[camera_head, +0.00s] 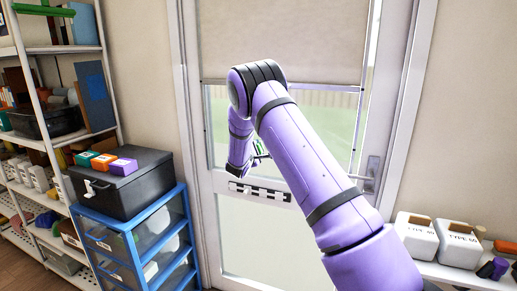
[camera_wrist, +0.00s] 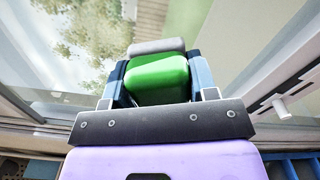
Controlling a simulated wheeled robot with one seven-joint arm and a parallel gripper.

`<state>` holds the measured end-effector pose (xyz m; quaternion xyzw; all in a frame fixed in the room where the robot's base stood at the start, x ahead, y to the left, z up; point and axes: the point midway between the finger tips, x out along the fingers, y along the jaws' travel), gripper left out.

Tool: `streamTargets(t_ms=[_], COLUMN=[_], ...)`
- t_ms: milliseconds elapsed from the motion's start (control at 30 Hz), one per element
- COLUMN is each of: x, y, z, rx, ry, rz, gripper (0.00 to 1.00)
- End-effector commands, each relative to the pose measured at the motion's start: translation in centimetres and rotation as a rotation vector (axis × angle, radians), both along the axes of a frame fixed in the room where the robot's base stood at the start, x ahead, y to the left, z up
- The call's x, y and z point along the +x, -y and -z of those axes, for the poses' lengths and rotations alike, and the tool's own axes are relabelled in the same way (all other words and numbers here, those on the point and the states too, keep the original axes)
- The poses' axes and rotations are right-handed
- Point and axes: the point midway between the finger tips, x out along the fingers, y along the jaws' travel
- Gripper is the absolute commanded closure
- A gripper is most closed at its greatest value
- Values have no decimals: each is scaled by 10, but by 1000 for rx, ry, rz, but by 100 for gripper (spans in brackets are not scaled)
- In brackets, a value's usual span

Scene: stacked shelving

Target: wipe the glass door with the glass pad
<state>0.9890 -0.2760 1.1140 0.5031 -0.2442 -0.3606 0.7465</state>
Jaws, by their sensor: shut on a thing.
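The glass door (camera_head: 250,258) stands ahead, with a white frame and a pulled-down blind over its upper pane. My gripper (camera_wrist: 157,82) is shut on the glass pad, which has a green body (camera_wrist: 158,75) and a grey strip at its far end (camera_wrist: 156,46). In the head view my gripper is small and partly hidden behind my purple arm, in front of the door's upper pane. The wrist view shows the pad close to the glass, with trees and a fence beyond. I cannot tell whether the pad touches the glass.
The door handle (camera_head: 372,172) juts out at the right of the door. A blue drawer unit (camera_head: 118,238) bearing a black box (camera_head: 128,188) stands left of the door, beside a loaded shelf rack (camera_head: 45,140). White containers (camera_head: 459,244) sit on a ledge at the right.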

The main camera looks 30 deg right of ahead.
Motion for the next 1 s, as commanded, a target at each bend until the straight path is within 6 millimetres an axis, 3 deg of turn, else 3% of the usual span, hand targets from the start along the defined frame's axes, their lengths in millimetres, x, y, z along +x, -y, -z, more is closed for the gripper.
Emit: streamTargets(t_ms=[567, 1000], x=[-8, -26], y=[-10, -32], z=[0, 0], rx=[1, 1], ry=[-1, -1], rz=[-1, 0], gripper=[77, 77])
